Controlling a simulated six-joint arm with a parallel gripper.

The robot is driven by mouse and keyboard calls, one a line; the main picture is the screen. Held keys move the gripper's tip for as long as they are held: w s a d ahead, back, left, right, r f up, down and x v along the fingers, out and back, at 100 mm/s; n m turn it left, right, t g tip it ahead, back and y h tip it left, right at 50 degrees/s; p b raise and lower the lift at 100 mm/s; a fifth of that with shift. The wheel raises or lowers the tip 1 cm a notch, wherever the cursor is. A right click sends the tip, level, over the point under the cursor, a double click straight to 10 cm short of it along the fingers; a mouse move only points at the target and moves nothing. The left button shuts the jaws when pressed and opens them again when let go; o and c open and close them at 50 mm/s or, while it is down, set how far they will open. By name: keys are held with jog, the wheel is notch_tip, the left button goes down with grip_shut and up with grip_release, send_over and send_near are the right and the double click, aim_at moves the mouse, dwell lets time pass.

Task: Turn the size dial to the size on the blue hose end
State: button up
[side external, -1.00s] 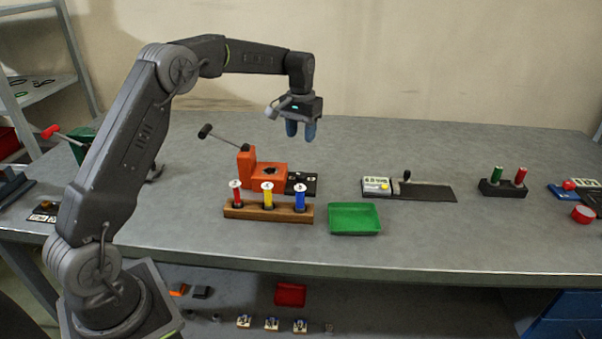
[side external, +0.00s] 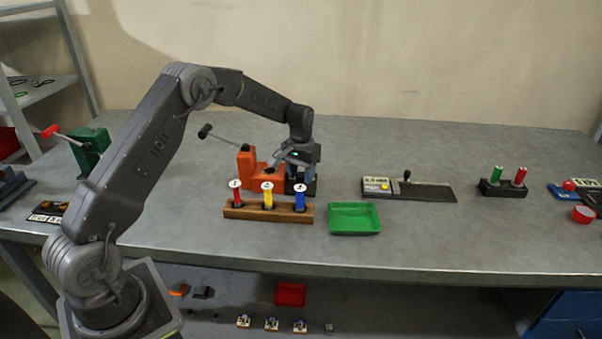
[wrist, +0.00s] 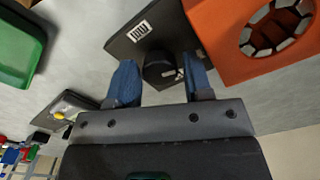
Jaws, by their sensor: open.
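The size dial (wrist: 160,70) is a round black knob on a dark plate (wrist: 122,42) with a small white label, beside the orange crimping machine (wrist: 215,55). My gripper (wrist: 162,85) is open, with one blue fingertip on each side of the dial. I cannot tell whether they touch it. In the side external view my gripper (side external: 301,185) is low over the plate and hides most of it. The blue hose end (side external: 300,200) stands upright in a wooden rack (side external: 250,213) with a red one (side external: 236,196) and a yellow one (side external: 267,197). Its size marking is too small to read.
A green tray (side external: 354,219) lies right of the rack. Bare bench lies at the back right.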

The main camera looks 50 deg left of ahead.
aim_at(301, 174)
jog(key=shift+c, duration=0.4)
jog(key=c, duration=0.6)
jog(key=shift+o, duration=0.2)
jog(key=shift+m, duration=2.5)
jog(key=o, duration=0.6)
jog(key=shift+o, duration=0.2)
notch_tip(301, 174, up, 14)
